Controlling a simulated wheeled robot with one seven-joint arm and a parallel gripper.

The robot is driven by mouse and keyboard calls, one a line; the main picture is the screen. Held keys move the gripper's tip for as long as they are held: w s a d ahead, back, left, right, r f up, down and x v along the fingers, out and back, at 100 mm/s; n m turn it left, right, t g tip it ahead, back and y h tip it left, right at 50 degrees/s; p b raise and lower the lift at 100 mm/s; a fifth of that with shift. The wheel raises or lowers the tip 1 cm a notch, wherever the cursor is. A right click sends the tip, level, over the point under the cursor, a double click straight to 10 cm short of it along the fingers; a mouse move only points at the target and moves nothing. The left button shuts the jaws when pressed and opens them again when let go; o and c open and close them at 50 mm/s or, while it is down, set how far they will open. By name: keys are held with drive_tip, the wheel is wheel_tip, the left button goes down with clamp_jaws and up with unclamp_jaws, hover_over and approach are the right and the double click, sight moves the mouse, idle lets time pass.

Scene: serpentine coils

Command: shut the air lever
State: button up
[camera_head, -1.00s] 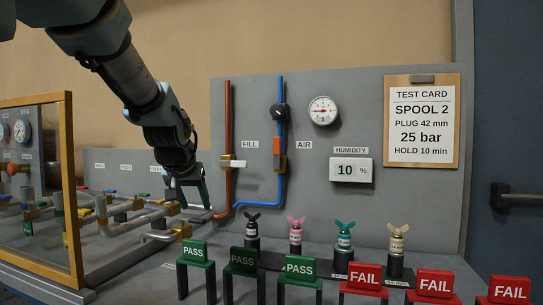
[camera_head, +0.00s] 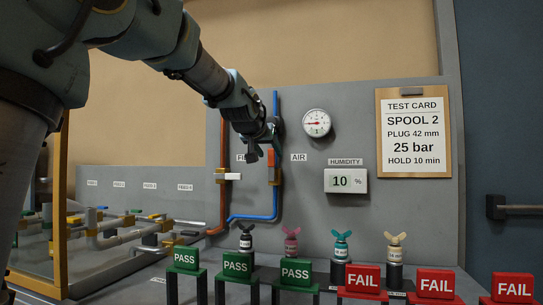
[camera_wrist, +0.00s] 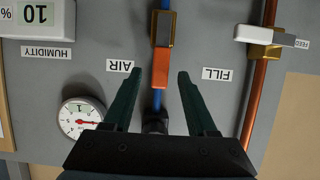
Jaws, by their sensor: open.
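The air lever is an orange handle (camera_wrist: 161,59) on a brass valve body on the blue pipe (camera_head: 277,105). It lies in line with the pipe, in the head view partly behind my gripper (camera_head: 256,147). The orange handle also shows there (camera_head: 271,158). In the wrist view, my gripper (camera_wrist: 159,80) has its two dark green fingers spread, one on each side of the blue pipe. The orange handle is just beyond the fingertips, roughly centred between them.
The fill valve with a white crosswise lever (camera_head: 228,176) sits on the copper pipe to the left. A round gauge (camera_head: 316,123) and humidity display (camera_head: 346,180) are to the right. Winged plugs (camera_head: 341,245) and PASS and FAIL blocks (camera_head: 362,277) stand below in front.

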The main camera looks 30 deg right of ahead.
sight(271, 155)
drive_tip(key=shift+x, duration=1.65)
clamp_jaws()
